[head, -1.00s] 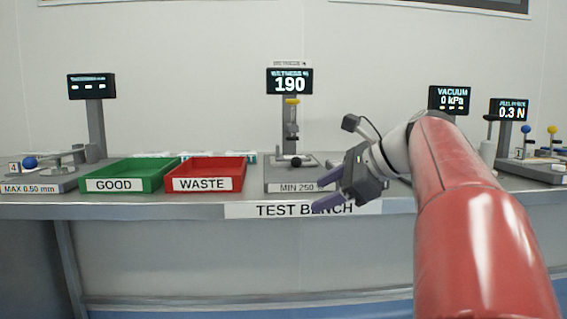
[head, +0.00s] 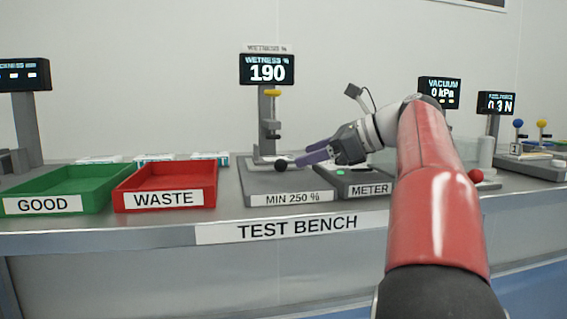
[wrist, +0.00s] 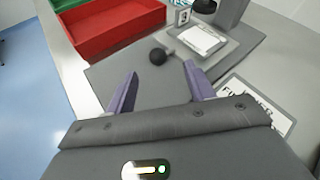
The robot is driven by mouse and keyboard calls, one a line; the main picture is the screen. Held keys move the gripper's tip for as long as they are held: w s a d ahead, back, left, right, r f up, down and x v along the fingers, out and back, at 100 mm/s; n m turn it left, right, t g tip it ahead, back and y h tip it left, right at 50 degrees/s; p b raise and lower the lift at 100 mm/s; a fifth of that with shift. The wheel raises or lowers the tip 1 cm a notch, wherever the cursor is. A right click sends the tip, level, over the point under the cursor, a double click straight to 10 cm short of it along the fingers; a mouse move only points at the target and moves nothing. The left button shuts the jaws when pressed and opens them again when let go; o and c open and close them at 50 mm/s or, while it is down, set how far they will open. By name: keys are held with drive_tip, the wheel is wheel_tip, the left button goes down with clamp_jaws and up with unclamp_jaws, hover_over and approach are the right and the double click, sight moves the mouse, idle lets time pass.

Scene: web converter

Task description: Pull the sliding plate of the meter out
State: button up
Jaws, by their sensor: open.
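The wetness meter (head: 268,150) stands on a grey base (head: 290,186) marked MIN 250 %, and its display reads 190. A black ball knob (head: 281,165) sits at the front of its sliding plate. In the wrist view the black knob (wrist: 158,57) joins by a short stem to the plate (wrist: 202,40), which carries a white pad. My gripper (head: 308,158) is open, its purple fingers pointing left toward the knob. In the wrist view my gripper (wrist: 158,85) has the knob a little beyond and between its fingertips, apart from them.
A red WASTE tray (head: 165,186) and a green GOOD tray (head: 62,190) stand left of the meter. A dark METER block (head: 362,180) lies right, below my gripper. A vacuum display (head: 440,92) stands behind my arm. The bench front edge (head: 150,228) is clear.

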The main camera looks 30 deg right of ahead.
drive_tip(key=b+x, duration=0.1)
drive_tip(key=x, duration=0.5)
drive_tip(key=shift+w+a+f, duration=0.15)
drive_tip(key=shift+w, duration=0.05)
